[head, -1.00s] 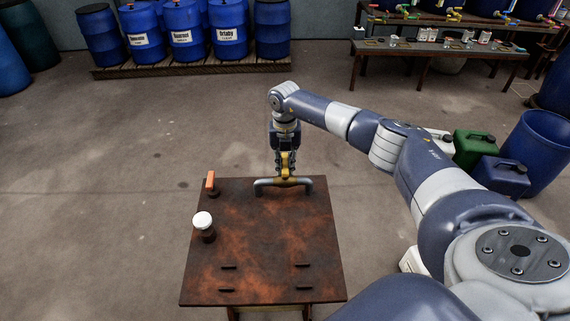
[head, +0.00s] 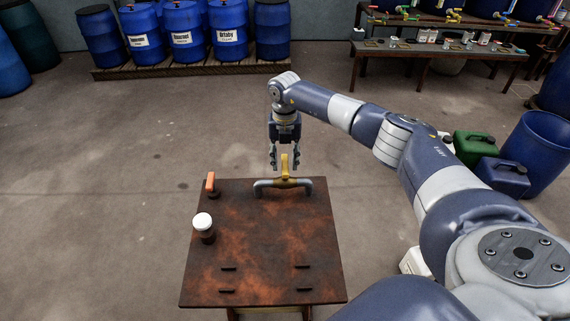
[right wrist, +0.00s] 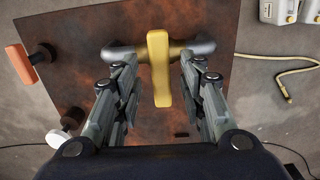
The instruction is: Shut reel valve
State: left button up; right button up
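The valve is a grey pipe (head: 266,184) with a yellow handle (head: 285,166), mounted at the far edge of a rusty brown table. In the right wrist view the yellow handle (right wrist: 159,68) lies crosswise over the grey pipe (right wrist: 200,47). My right gripper (head: 285,168) is open above the valve, pointing down. In the right wrist view its fingers (right wrist: 160,80) stand on either side of the handle, with a gap on both sides. My left gripper is not in view.
The rusty table (head: 270,240) also bears an orange-handled fitting (head: 210,182) and a white-topped knob (head: 203,221) at left, plus several dark slots. Green and blue canisters (head: 475,146) stand on the floor at right. Blue barrels (head: 230,30) line the back.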

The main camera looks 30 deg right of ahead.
aim_at(285, 163)
notch_tip(285, 163, up, 9)
jog(key=shift+r, duration=0.15)
dwell(0.6)
